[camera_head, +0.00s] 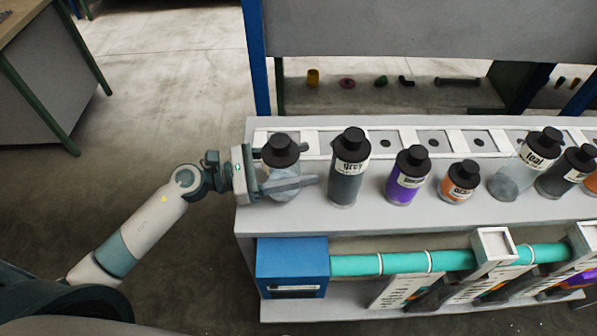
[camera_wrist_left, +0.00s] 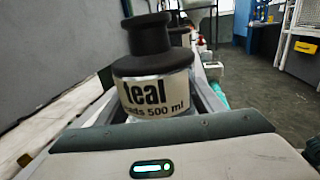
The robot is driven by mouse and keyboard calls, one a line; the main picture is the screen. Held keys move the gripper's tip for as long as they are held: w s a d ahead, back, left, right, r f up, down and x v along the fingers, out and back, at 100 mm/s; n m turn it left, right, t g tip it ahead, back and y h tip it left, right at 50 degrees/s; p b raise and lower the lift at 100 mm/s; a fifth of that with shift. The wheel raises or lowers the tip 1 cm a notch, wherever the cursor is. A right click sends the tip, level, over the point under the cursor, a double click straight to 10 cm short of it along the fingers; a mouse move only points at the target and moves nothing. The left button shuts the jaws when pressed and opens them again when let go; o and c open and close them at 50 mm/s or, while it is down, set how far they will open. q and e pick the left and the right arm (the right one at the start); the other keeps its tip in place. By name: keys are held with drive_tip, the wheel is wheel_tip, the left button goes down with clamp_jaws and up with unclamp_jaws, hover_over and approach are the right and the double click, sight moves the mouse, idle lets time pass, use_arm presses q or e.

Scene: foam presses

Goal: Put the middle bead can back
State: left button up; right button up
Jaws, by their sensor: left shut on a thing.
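My left gripper (camera_head: 308,165) is shut on a clear can with a black cap (camera_head: 281,183) at the left end of the bench top. In the left wrist view the held can (camera_wrist_left: 150,95) stands upright between the fingers, with a white label reading "teal" and "500 ml". I cannot tell whether its base touches the bench. My right gripper is not in view.
Below the bench front are a blue box (camera_head: 292,262), a teal tube (camera_head: 400,262) and white hoppers (camera_head: 493,246). Small coloured parts (camera_head: 313,78) lie farther back. A table (camera_head: 25,20) stands at upper left.

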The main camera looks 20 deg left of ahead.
use_arm(q)
drive_tip(key=shift+f+p, duration=0.35)
drive_tip(key=shift+f, duration=1.5)
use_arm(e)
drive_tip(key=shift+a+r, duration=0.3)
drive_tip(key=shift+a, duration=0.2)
use_arm(q)
drive_tip(key=shift+f, duration=0.15)
drive_tip(key=o, duration=1.4)
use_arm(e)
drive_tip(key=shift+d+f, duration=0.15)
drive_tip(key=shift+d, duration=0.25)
